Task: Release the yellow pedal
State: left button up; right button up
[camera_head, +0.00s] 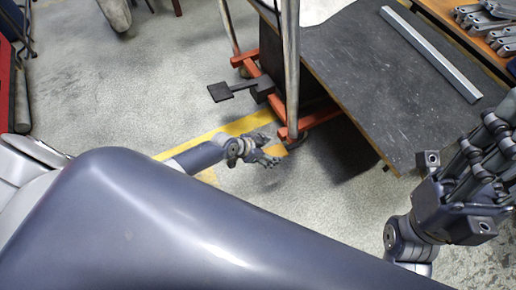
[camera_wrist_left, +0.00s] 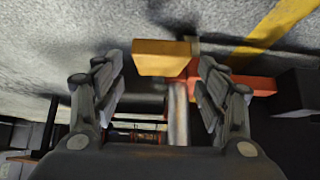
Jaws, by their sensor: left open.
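The yellow pedal (camera_wrist_left: 161,57) shows in the left wrist view as a flat block just beyond and between my left fingertips, with visible gaps on both sides. In the head view it is a small yellow patch (camera_head: 275,151) by the foot of the lift table, partly behind my left gripper. My left gripper (camera_head: 266,153) is open and low, close to the pedal; it also shows in the left wrist view (camera_wrist_left: 161,88). My right gripper (camera_head: 465,165) is raised at the right, away from the pedal; its opening is unclear.
The lift table has an orange-red base (camera_head: 312,122), a metal post (camera_head: 290,60) and a dark top (camera_head: 365,75) bearing a long metal bar (camera_head: 430,52). A black pedal (camera_head: 220,92) sticks out left. Grey brackets (camera_head: 490,18) lie at upper right.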

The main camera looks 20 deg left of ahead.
pick_arm(q)
jog(key=v, duration=0.7)
jog(key=shift+s+r, duration=0.15)
jog(key=shift+r, duration=0.1)
jog(key=shift+a, duration=0.1)
